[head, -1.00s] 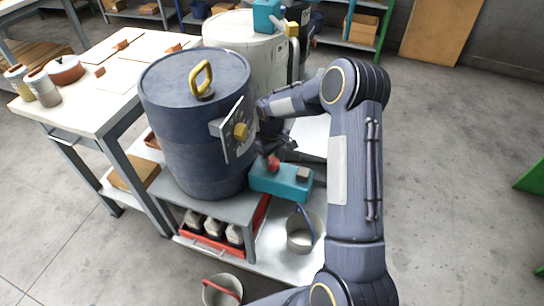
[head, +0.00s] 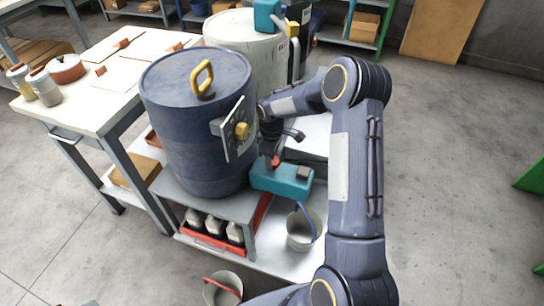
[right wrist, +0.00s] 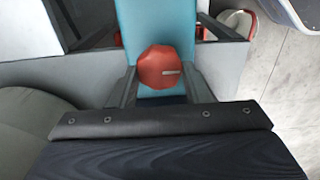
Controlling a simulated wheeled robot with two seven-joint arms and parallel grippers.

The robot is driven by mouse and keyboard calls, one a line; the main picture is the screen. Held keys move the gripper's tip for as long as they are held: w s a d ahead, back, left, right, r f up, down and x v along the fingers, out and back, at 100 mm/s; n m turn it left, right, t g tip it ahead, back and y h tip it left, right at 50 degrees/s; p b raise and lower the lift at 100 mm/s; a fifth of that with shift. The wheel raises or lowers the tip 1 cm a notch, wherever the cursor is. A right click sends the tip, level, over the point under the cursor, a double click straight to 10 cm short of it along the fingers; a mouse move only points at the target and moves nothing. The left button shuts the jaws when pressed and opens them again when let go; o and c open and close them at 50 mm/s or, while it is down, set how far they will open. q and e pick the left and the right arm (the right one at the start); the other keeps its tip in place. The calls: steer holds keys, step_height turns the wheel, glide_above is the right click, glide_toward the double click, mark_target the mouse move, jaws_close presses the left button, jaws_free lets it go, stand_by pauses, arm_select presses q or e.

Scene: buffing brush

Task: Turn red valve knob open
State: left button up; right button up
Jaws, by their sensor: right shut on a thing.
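The red valve knob (head: 276,161) sits on top of the teal box-shaped housing (head: 283,179), beside the dark blue drum. In the right wrist view the knob (right wrist: 158,68) is a faceted red cap with a pale mark pointing right. My right gripper (head: 279,148) reaches down over it from above, and its two dark fingers lie on either side of the knob, shut on it. The gripper body partly hides the knob in the head view. My left gripper is not in view.
The dark blue drum (head: 190,130) with a yellow handle and a dial plate (head: 237,128) stands close on the left. A bucket (head: 302,232) stands on the low shelf just below the teal housing. A white drum (head: 245,50) is behind.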

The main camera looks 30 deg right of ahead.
steer(key=o, duration=1)
steer(key=shift+c, duration=0.2)
steer(key=shift+r+p, duration=0.4)
steer(key=shift+r, duration=3.55)
